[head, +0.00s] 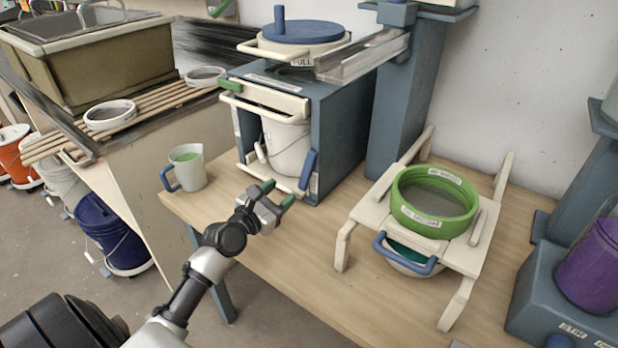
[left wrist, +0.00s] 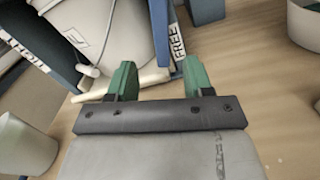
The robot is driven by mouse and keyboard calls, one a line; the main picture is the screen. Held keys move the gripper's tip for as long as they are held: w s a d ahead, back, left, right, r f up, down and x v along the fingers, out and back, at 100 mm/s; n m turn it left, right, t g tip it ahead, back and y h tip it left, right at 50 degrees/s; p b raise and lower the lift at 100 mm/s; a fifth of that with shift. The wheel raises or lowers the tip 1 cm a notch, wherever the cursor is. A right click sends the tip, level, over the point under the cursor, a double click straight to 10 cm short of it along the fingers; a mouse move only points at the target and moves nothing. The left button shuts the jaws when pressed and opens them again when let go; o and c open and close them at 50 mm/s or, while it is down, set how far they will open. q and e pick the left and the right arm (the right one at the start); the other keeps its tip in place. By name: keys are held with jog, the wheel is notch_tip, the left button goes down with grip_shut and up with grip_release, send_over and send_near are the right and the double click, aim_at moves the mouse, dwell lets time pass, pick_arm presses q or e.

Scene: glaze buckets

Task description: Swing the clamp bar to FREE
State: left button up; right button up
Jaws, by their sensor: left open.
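A blue cabinet (head: 345,115) stands on the table with a white bucket (head: 288,148) inside. The clamp bar appears to be the cream bar (head: 258,172) low across its front, with an upright blue handle (head: 308,170) at the right end. In the left wrist view the blue handle (left wrist: 159,30) stands beside the FREE label (left wrist: 178,42). A label on the left post is only partly readable. My left gripper (head: 277,194) is open and empty, just before the cabinet's lower front; its fingers (left wrist: 158,80) straddle the view of the cream bar's end. Contact is unclear.
A grey-white jug (head: 188,165) stands left of my gripper, near the table edge. A cream stand (head: 465,258) with a green sieve (head: 435,200) is to the right. A purple bucket (head: 595,265) is far right. The table front between is clear.

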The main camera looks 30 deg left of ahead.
aim_at(305, 173)
pick_arm(q)
jog(key=w, duration=0.7)
jog(key=shift+w+d, duration=0.35)
jog(key=shift+w, duration=0.65)
